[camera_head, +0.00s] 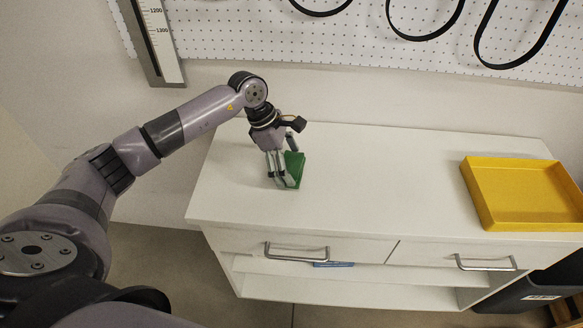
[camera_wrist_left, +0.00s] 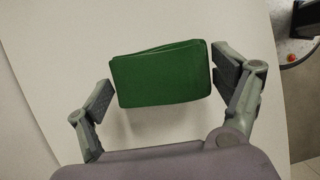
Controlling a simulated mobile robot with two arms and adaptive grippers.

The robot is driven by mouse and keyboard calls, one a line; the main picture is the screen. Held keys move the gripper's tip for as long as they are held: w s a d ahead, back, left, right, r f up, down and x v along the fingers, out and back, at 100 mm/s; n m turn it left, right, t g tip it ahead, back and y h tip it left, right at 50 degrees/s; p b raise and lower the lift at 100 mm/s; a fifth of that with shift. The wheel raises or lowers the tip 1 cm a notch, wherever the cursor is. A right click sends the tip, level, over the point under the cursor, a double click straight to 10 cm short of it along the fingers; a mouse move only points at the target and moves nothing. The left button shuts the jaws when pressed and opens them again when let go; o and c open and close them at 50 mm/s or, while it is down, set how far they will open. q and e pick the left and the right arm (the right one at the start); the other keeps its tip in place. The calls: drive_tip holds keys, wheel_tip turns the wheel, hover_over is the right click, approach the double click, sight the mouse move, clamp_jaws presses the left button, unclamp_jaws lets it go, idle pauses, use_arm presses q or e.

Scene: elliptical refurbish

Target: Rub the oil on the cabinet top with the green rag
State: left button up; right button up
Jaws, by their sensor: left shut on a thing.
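The green rag (camera_head: 296,166) is a folded pad on the left part of the white cabinet top (camera_head: 375,180). My left gripper (camera_head: 284,180) is shut on the rag and holds it at the cabinet top's surface, whether touching it I cannot tell. In the left wrist view the rag (camera_wrist_left: 161,75) sits between the two fingers of the gripper (camera_wrist_left: 163,88). No oil is visible on the cabinet top; any under the rag or hand is hidden. My right gripper is not in view.
A yellow tray (camera_head: 483,207) sits on the right end of the cabinet top. The middle of the top is clear. Two drawers with metal handles (camera_head: 297,257) are in front, above an open shelf. A white pegboard (camera_head: 330,40) with black belts hangs behind.

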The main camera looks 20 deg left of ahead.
use_arm(q)
drive_tip(key=r, duration=0.1)
drive_tip(key=r+p, duration=0.1)
drive_tip(key=shift+d+r, duration=0.35)
drive_tip(key=shift+d, duration=0.05)
drive_tip(key=shift+a+r, duration=0.1)
drive_tip(key=shift+r, duration=0.25)
drive_tip(key=shift+a+r+p, duration=0.1)
drive_tip(key=shift+r+p, duration=0.5)
drive_tip(key=shift+r, duration=0.7)
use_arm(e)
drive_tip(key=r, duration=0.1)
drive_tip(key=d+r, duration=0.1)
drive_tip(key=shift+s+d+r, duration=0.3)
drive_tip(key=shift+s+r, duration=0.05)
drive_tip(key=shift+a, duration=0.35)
